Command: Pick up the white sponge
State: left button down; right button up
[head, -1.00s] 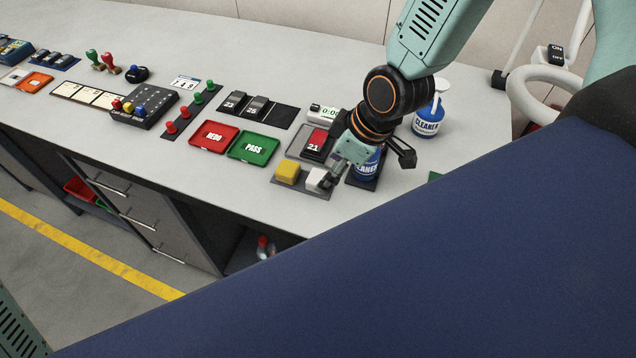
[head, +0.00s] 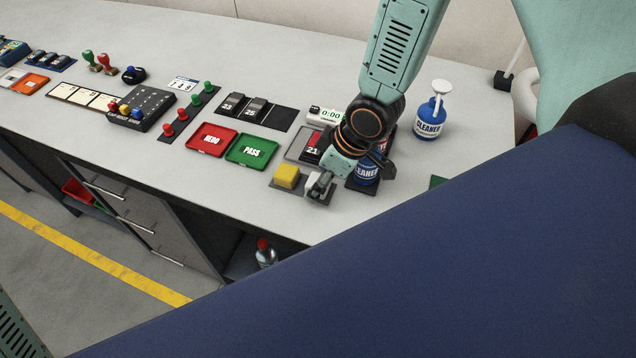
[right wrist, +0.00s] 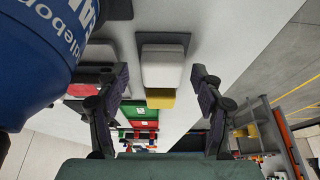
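The white sponge (head: 312,182) lies on a dark mat beside a yellow sponge (head: 287,176) and is partly hidden by my right gripper (head: 321,187) in the head view. In the right wrist view the white sponge (right wrist: 162,68) sits between the two spread fingers of my right gripper (right wrist: 159,76), with a gap on each side. That gripper is open and holds nothing. The yellow sponge also shows in the wrist view (right wrist: 160,98), beyond the white one. My left gripper is not in view.
A blue cleaner bottle (right wrist: 38,60) stands close beside the right gripper. Another cleaner bottle (head: 429,122) stands farther back. Green (head: 252,150) and red (head: 212,139) trays lie to the left. The worktable's front edge is near the sponges.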

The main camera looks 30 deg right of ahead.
jog(key=shift+s+a+r, duration=0.2)
jog(key=shift+s+r, duration=0.05)
jog(key=shift+s, duration=0.05)
jog(key=c, duration=0.3)
jog(key=shift+c, duration=0.8)
jog(key=shift+w+d+f, duration=0.2)
jog(key=shift+w+d, duration=0.05)
jog(key=shift+w, duration=0.05)
jog(key=c, duration=0.4)
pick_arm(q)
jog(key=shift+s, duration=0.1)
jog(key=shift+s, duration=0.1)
pick_arm(e)
jog(key=shift+s+a+r, duration=0.15)
